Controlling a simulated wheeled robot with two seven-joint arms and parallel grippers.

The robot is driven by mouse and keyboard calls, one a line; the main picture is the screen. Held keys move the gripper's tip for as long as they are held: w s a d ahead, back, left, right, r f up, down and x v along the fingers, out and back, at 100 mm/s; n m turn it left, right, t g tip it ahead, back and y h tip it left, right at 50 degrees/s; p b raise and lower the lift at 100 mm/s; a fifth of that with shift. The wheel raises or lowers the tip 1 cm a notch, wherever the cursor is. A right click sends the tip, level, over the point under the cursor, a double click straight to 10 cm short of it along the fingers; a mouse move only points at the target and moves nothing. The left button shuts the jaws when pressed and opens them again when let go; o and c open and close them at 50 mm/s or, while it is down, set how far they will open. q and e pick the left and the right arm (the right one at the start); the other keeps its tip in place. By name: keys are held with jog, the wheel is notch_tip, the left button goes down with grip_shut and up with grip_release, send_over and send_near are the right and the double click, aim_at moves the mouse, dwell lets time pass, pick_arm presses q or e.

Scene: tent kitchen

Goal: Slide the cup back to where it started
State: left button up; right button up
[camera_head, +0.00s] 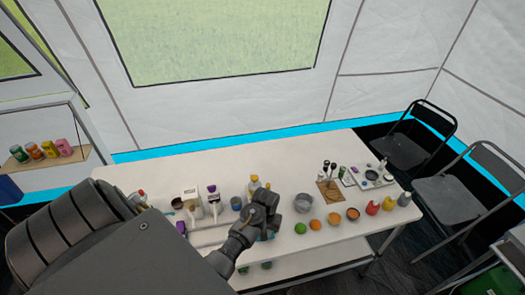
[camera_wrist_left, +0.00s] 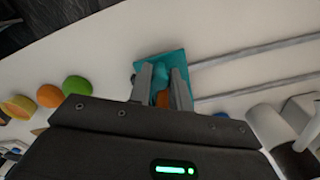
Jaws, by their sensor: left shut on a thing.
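My left gripper (camera_head: 265,212) is over the front part of the white table, and its fingers also show in the left wrist view (camera_wrist_left: 162,86). They are shut on a teal thing (camera_wrist_left: 170,58) that I take to be the cup. An orange-brown patch (camera_wrist_left: 162,99) shows between the fingers, and I cannot tell what it is. In the head view my arm and gripper hide most of the held thing. My right gripper is not in view.
The white table (camera_head: 345,155) has free room at its back. Right of the gripper are a grey bowl (camera_head: 303,203), a green fruit (camera_head: 300,228), an orange fruit (camera_head: 315,224) and several bottles. A white carton (camera_head: 193,197) and small jars stand to the left.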

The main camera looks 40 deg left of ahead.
pick_arm(q)
jog(key=shift+s+a+r+p, duration=0.1)
jog(key=shift+s+a+p, duration=0.25)
jog(key=shift+s, duration=0.2)
jog(key=shift+s+a+p, duration=0.35)
jog(key=shift+s, duration=0.2)
jog(key=shift+s+a, duration=0.45)
jog(key=shift+s, duration=0.15)
jog(key=shift+s+a, duration=0.65)
jog(key=shift+s, duration=0.25)
jog(key=shift+s+a, duration=0.6)
jog(key=shift+s, duration=0.3)
jog(key=o, duration=0.8)
jog(key=shift+c, duration=0.2)
notch_tip(320, 180, up, 7)
